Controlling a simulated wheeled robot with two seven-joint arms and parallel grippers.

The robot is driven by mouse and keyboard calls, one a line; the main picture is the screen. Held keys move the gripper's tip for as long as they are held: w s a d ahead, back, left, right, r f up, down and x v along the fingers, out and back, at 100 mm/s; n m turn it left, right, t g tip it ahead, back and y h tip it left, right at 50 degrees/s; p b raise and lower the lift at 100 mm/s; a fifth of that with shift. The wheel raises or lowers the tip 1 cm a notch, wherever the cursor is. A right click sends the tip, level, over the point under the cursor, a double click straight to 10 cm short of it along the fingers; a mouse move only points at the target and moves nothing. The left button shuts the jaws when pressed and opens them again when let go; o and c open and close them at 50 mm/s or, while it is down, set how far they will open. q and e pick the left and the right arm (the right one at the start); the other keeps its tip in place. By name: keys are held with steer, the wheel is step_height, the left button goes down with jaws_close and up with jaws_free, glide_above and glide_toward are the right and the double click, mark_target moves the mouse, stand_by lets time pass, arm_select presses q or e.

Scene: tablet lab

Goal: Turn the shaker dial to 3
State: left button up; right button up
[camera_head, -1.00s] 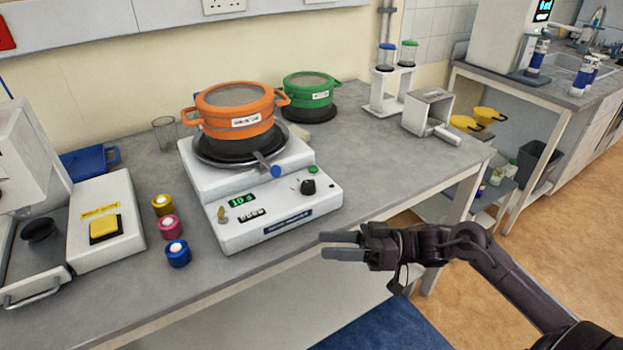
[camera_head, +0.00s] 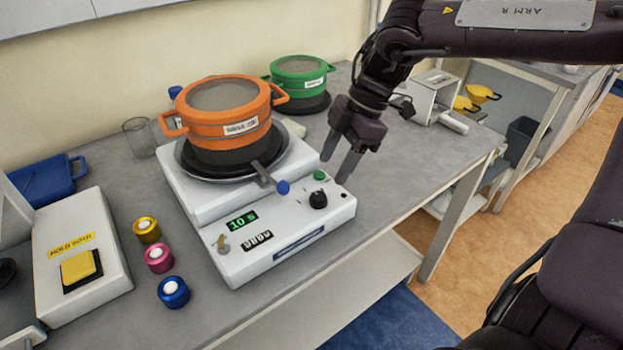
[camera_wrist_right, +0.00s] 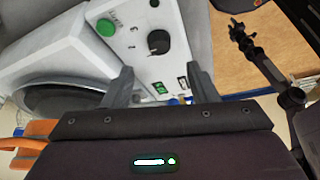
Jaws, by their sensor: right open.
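The shaker (camera_head: 325,221) is a white box on the bench with a green "10 s" display (camera_head: 241,219). Its black dial (camera_head: 318,199) is on the right of the panel, and also shows in the right wrist view (camera_wrist_right: 158,42) with the numbers 1 and 3 beside it. My right gripper (camera_head: 337,170) is open and empty, pointing down above the panel's right end, behind and above the dial and apart from it. In the right wrist view its fingers (camera_wrist_right: 160,75) spread either side below the dial. What looks like my left gripper (camera_wrist_right: 238,30) shows small there; its jaws are unclear.
An orange sieve pot (camera_head: 220,110) sits on the shaker, with a blue-knobbed clamp lever (camera_head: 283,187) in front. A green button (camera_head: 320,175) is close to the dial. A green pot (camera_head: 300,78) stands behind. Yellow, pink and blue jars (camera_head: 174,291) stand left.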

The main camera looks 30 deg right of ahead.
mark_target(319, 196)
steer(key=shift+w+a+f, duration=0.1)
steer(key=shift+a+f, duration=0.05)
steer(key=shift+f, duration=0.25)
steer(key=p+x, duration=0.1)
steer(key=x, duration=0.5)
steer(key=shift+f, duration=0.2)
arm_select(q)
steer(key=shift+s+r, duration=0.35)
steer(key=shift+r, duration=0.1)
arm_select(e)
steer(key=shift+f, duration=0.1)
